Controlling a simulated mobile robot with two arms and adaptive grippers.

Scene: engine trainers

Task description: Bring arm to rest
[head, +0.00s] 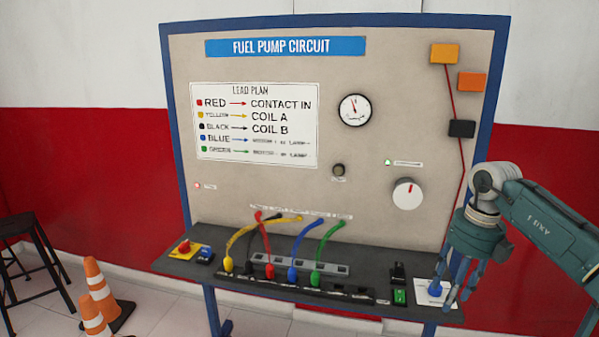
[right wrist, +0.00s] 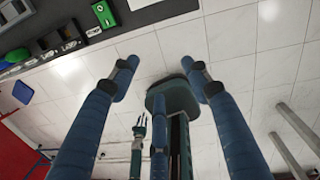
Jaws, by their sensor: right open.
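My right gripper (head: 454,290) hangs at the right end of the fuel pump board's shelf, in front of it in the head view, fingers pointing down. In the right wrist view its blue fingers (right wrist: 158,80) are spread with nothing between them. The right arm (head: 545,218) comes in from the right edge. A small forked shape (right wrist: 139,128), seemingly my left gripper, shows far off in the right wrist view; its jaws are too small to read. The left arm is not in the head view.
The fuel pump board (head: 270,195) carries yellow, red, blue and green leads in a socket row (head: 300,290). Traffic cones (head: 100,290) and a stool (head: 35,255) stand left. Tiled floor (right wrist: 260,45) lies below the right gripper.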

